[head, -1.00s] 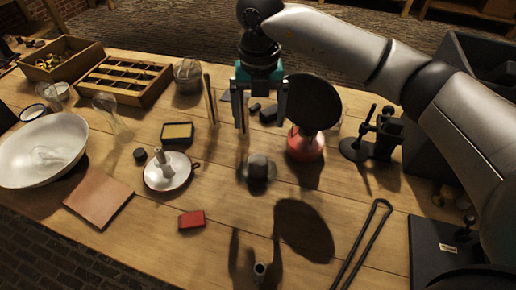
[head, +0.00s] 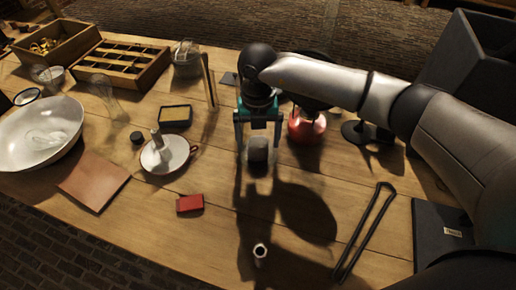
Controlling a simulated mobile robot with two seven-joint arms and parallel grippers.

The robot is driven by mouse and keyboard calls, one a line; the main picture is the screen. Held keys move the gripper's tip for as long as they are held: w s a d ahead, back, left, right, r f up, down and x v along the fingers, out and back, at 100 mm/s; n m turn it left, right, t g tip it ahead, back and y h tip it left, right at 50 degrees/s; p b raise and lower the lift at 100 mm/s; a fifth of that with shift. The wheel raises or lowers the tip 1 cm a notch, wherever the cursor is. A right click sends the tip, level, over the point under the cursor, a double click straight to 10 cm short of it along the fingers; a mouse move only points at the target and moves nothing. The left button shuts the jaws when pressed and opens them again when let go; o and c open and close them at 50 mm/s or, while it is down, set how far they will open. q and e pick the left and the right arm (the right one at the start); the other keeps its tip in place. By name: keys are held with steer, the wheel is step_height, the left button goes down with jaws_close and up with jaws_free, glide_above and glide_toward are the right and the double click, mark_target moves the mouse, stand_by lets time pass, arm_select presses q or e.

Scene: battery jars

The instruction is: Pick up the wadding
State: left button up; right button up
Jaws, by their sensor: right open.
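A small grey, rounded lump (head: 257,154), which looks like the wadding, sits on the wooden table (head: 215,235) near the middle of the head view. My right gripper (head: 258,142) points down at it from above. Its two fingers are apart, one on each side of the lump in the picture. I cannot tell whether they touch it or how far above the table their tips are. The lump's top is partly hidden by the gripper and it lies in shadow. My left gripper is not in view.
A red flask (head: 306,128) stands close to the right of the gripper. A candle holder (head: 165,158), a red box (head: 190,203) and a yellow-topped tin (head: 175,115) lie to the left. Tongs (head: 364,232) lie at right, and a small upright tube (head: 260,251) stands in front.

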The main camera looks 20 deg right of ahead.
mark_target(258, 141)
steer(key=shift+f, duration=0.65)
steer(key=c, duration=0.5)
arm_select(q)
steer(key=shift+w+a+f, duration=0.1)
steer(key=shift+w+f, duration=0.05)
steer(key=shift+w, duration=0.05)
arm_select(e)
steer(key=c, duration=0.9)
steer(key=shift+r, duration=0.1)
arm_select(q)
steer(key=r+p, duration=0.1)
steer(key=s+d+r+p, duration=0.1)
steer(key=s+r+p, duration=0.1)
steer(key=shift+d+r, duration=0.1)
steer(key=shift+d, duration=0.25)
arm_select(e)
step_height(258, 141, up, 20)
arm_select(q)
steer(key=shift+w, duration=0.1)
